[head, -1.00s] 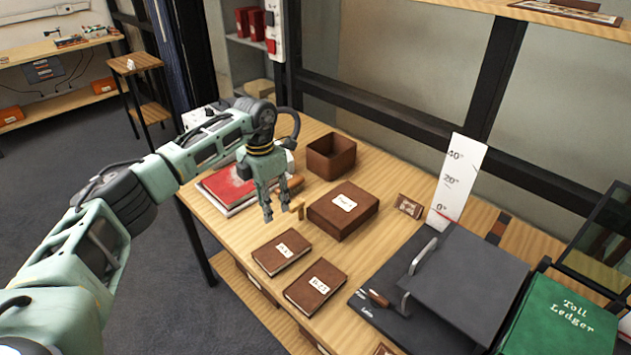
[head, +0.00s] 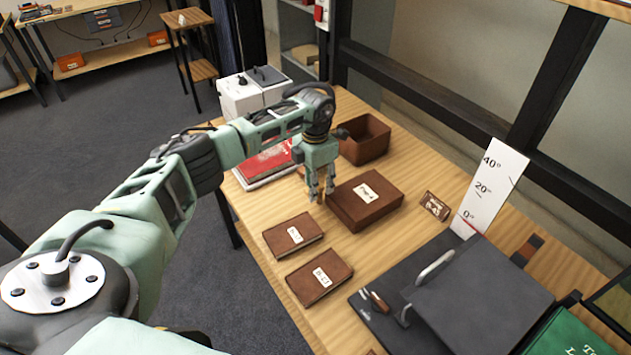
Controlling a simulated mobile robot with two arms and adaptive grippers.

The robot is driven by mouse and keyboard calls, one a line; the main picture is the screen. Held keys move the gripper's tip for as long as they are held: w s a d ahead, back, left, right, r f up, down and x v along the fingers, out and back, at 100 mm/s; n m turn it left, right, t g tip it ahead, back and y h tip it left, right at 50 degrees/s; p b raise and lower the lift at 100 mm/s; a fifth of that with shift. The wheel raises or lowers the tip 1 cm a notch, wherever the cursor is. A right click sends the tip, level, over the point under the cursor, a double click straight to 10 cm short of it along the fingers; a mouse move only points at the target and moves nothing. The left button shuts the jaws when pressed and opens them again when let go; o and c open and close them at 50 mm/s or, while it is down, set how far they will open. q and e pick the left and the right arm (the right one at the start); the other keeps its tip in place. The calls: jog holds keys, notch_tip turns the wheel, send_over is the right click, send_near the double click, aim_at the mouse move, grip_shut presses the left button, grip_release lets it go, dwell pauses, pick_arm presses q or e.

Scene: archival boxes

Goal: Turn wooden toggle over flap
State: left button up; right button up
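A brown box (head: 368,203) with a white label lies on the wooden table. My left gripper (head: 321,193) points down at the box's left side, close to its left corner. Its two fingers are a little apart. The wooden toggle is hidden or too small to make out at the fingertips, beside the box. I cannot tell whether the fingers touch it. No separate flap can be made out on the box. My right gripper is out of view.
Two flat brown boxes (head: 293,235) (head: 320,277) lie in front. An open brown box (head: 365,139) stands behind, near a red book (head: 267,161). A dark board with a metal handle (head: 434,267) and a white angle scale (head: 490,186) are at the right.

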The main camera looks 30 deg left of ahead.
pick_arm(q)
jog(key=shift+s+f, duration=0.15)
jog(key=shift+f, duration=0.05)
jog(key=shift+c, duration=0.2)
grip_shut()
